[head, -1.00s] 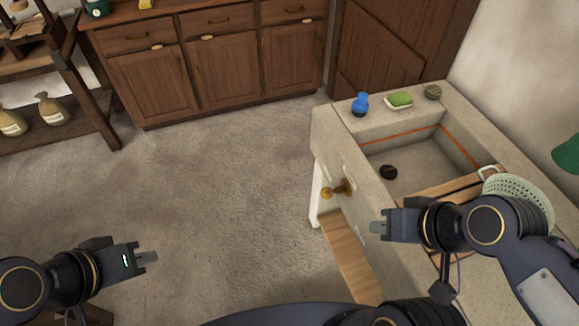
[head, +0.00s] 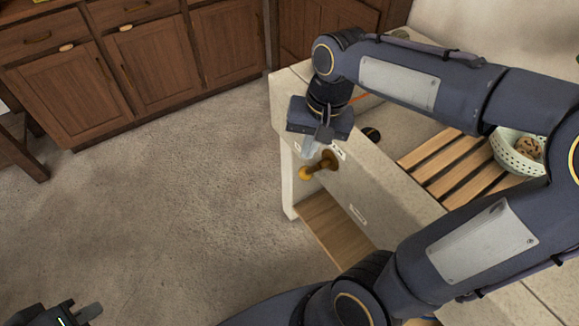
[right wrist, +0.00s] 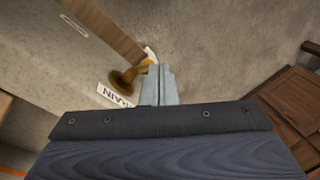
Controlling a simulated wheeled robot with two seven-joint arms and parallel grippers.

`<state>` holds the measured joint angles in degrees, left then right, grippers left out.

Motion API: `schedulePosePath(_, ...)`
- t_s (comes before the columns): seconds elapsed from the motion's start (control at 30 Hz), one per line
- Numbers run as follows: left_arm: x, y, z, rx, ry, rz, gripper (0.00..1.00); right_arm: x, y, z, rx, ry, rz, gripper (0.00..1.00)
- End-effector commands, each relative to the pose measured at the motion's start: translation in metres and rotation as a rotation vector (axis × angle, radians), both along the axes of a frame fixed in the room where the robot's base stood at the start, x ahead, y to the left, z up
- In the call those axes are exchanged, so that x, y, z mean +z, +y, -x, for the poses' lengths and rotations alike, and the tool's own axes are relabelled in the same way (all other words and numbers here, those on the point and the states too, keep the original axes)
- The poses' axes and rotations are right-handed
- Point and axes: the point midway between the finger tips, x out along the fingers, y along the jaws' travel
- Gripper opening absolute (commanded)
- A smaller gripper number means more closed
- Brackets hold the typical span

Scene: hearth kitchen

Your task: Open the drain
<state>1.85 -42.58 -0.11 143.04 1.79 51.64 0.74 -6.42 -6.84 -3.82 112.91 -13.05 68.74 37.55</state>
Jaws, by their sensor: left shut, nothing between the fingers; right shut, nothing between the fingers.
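A brass drain handle (head: 322,163) sticks out from the front face of the stone sink (head: 385,190). In the right wrist view the brass handle (right wrist: 128,76) is beside a plate (right wrist: 115,95) whose visible letters end in "AIN". My right gripper (head: 309,151) is shut and empty, pointing down right by the handle; its fingertips (right wrist: 160,70) partly overlap the handle in the wrist view, and I cannot tell whether they touch. A dark round plug (head: 371,134) shows in the basin, mostly hidden by my right arm. My left gripper (head: 88,312) is shut and empty at the bottom left.
A wooden shelf (head: 335,230) sits low under the sink front. Wooden cabinets (head: 160,65) stand at the back. The floor (head: 190,200) at left is clear.

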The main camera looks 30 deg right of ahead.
Motion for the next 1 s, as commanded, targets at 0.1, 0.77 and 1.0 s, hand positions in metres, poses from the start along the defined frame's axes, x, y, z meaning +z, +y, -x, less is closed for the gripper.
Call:
schedulePosePath(0.1,-0.001,0.0,0.0,0.0,0.0,0.0,0.0,-0.008,-0.004,-0.037,-0.121,0.115,0.073,0.0)
schedulePosePath(0.77,-0.001,0.0,0.0,0.0,0.0,0.0,0.0,-0.086,0.023,-0.179,-0.797,0.293,0.657,0.0)
schedulePosePath(1.0,-0.001,0.0,0.0,0.0,0.0,0.0,0.0,-0.093,0.027,-0.186,-0.848,0.277,0.704,0.0)
